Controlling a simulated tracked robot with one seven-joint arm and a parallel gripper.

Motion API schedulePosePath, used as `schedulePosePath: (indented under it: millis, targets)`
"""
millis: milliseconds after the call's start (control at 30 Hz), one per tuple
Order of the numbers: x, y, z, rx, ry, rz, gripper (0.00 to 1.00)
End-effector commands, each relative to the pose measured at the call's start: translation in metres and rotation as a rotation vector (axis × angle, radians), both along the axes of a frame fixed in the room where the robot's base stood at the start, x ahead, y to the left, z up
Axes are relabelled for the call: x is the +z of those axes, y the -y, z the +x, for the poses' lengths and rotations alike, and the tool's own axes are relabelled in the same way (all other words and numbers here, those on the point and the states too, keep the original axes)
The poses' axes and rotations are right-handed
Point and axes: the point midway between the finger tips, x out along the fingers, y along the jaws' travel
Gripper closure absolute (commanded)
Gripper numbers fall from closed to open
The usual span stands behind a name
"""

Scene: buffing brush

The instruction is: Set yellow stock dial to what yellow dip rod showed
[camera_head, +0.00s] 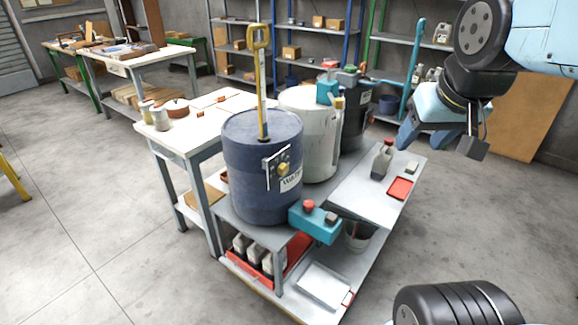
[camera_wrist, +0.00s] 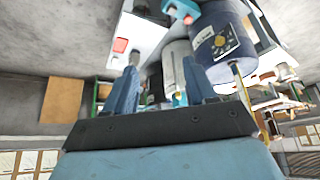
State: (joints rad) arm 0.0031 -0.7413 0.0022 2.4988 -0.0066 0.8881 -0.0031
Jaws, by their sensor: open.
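The yellow dip rod (camera_head: 261,85), with a loop handle, stands upright in the top of the dark blue drum (camera_head: 245,195). Its markings are too small to read. The yellow stock dial (camera_head: 283,168) is a yellow knob on a dark plate on the drum's front, above a white label. The dial (camera_wrist: 224,42) also shows in the wrist view, tilted; its setting is not legible. My gripper (camera_head: 440,147) is open and empty, raised right of the drums and well apart from the dial. In the wrist view my gripper (camera_wrist: 160,66) has both fingers spread.
A white drum (camera_head: 308,140) and a dark drum (camera_head: 355,125) stand behind the blue one. A teal box with a red knob (camera_head: 315,220) sits before it. Open floor lies left.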

Motion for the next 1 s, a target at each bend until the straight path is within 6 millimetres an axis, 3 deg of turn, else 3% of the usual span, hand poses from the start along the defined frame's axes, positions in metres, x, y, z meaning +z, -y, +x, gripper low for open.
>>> schedulePosePath:
  millis: [133,467,700,1000]
  targets:
    - [-0.007,0.002,0.025,0.014,0.013,-0.054,0.31]
    - [-0.044,0.021,0.122,0.153,0.089,-0.252,0.31]
    - [-0.084,0.026,0.186,0.309,0.147,-0.347,0.31]
    - [-0.148,0.016,0.247,0.536,0.238,-0.374,0.31]
